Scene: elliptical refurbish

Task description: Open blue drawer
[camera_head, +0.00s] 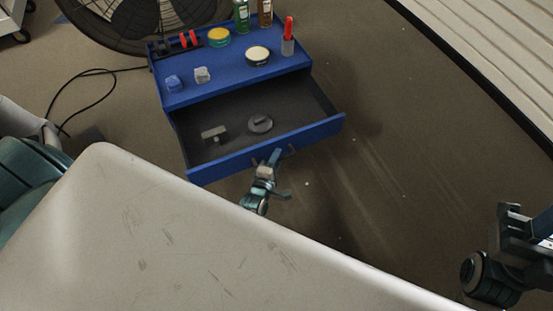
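The blue drawer (312,134) is pulled well out of the blue cabinet (230,78), showing its dark interior. Inside lie a grey T-shaped piece (214,134) and a round grey piece (260,124). My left gripper (280,176) is at the middle of the drawer front, by its dark handle (291,149). Its fingers look spread apart, one against or very near the front; exact contact with the handle is unclear. My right gripper (515,228) is at the right edge, far from the drawer and partly cut off, its fingers unclear.
On the cabinet top stand tins (258,56), bottles (241,14), a red-handled tool in a holder (288,38) and small blocks (202,75). A large fan (135,22) and a black cable (88,98) are behind left. The floor (400,150) to the right is clear.

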